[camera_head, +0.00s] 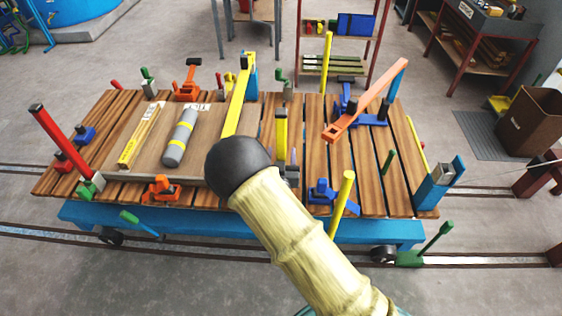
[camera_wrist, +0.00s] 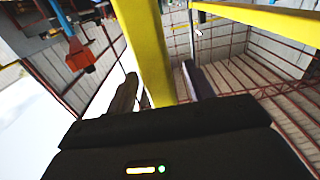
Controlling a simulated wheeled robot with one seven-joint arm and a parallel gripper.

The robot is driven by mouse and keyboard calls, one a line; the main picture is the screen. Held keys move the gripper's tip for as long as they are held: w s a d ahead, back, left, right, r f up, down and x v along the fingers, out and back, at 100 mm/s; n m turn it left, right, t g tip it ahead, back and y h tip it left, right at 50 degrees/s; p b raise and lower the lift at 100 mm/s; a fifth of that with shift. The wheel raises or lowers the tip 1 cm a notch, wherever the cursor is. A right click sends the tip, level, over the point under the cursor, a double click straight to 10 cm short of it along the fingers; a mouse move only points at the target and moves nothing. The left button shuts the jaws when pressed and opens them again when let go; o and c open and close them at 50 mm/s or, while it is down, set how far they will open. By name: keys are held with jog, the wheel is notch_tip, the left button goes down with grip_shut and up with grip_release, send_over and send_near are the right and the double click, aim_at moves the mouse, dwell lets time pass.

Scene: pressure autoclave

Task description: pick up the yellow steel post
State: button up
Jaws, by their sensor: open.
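Several yellow uprights show in the head view: a round post (camera_head: 343,203) at the cart's front edge, another round post (camera_head: 327,60) at the back, a long flat bar (camera_head: 239,97) and a shorter dark-topped bar (camera_head: 281,135). I cannot tell for certain which is the task's post. In the wrist view my open gripper (camera_wrist: 160,84) has a yellow bar (camera_wrist: 143,42) in the gap between its two dark fingers. Contact with either finger is not clear. In the head view my arm's dark rounded wrist hides the gripper.
The slatted wooden cart (camera_head: 312,166) carries orange and blue clamps, a grey cylinder (camera_head: 179,138) with yellow bands and a red post (camera_head: 60,140). A tilted orange bar (camera_head: 362,103) rises at right. Another yellow beam (camera_wrist: 265,20) crosses the wrist view's upper right. Floor in front is mostly clear.

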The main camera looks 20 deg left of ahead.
aim_at(281, 134)
grip_shut()
jog(key=shift+r, duration=0.1)
notch_tip(281, 134, up, 10)
jog(key=shift+f+b, duration=0.1)
jog(key=shift+b, duration=0.35)
dwell(0.6)
